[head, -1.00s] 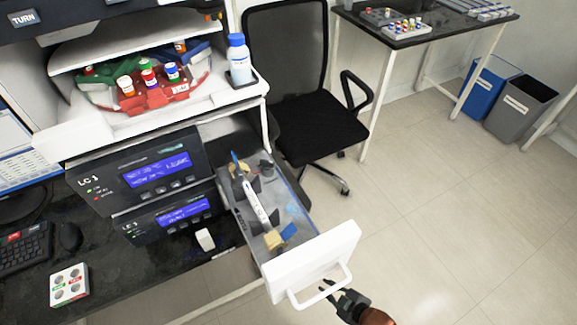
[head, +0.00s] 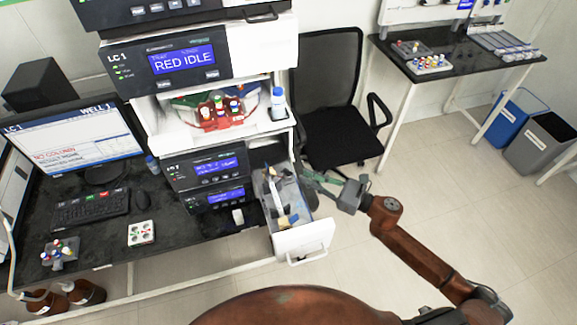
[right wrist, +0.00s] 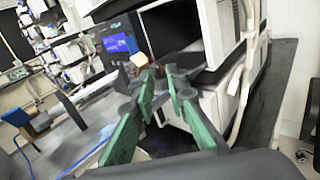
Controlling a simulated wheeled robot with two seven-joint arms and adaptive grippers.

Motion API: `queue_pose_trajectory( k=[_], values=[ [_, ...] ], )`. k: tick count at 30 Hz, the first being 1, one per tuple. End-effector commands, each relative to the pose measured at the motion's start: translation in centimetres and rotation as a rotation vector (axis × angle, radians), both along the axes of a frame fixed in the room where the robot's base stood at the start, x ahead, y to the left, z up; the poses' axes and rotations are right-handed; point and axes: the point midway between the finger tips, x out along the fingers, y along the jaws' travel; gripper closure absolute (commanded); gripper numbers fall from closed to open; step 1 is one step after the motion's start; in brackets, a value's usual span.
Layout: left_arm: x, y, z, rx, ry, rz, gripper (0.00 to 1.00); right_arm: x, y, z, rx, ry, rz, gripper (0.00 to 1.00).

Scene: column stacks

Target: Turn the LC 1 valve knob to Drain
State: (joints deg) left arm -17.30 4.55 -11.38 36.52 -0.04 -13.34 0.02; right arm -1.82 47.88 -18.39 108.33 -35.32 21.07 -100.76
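The LC 1 unit (head: 128,76) is at the upper left of the head view, its blue screen reading RED IDLE. An open white-fronted drawer (head: 305,240) juts out from the stack below, with small dark, white, blue and tan parts inside. I cannot make out a valve knob or its Drain mark for certain. My right gripper (head: 312,178) is beside the drawer's right rear edge. In the right wrist view its green-padded fingers (right wrist: 164,80) are apart, with dark parts close by the tips; no held object shows. My left gripper is out of view.
A shelf holds colored-cap bottles (head: 220,108) and a blue-capped bottle (head: 278,103). A black chair (head: 330,95) stands behind my right gripper. A keyboard (head: 90,208) and monitor (head: 75,140) are on the left desk.

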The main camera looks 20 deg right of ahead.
Motion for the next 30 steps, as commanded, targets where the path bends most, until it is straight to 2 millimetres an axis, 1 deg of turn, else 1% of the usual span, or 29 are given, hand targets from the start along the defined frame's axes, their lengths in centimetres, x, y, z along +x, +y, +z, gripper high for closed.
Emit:
queue_pose_trajectory(
  k=[1, 4, 15, 21, 28, 29, 30],
  values=[
    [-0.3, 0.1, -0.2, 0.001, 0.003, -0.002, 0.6, 0.1, 0.3, -0.1, -0.018, -0.013, 0.013, 0.86],
    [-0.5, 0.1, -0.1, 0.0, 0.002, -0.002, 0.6, 0.5, 1.0, 0.0, -0.026, -0.022, 0.023, 0.86],
    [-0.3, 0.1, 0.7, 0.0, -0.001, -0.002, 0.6, 4.3, 5.0, 0.1, -0.022, -0.021, 0.021, 0.86],
    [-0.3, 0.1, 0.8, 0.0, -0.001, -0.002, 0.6, 5.1, 5.9, 0.0, -0.023, -0.018, 0.019, 0.86],
    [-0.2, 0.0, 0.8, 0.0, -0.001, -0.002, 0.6, 5.1, 5.9, -0.1, -0.022, -0.018, 0.019, 0.86],
    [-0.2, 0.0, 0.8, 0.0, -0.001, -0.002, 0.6, 5.1, 5.9, -0.1, -0.022, -0.018, 0.019, 0.87],
    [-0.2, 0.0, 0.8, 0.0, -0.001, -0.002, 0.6, 5.1, 5.9, -0.1, -0.022, -0.018, 0.019, 0.9]
  ],
)
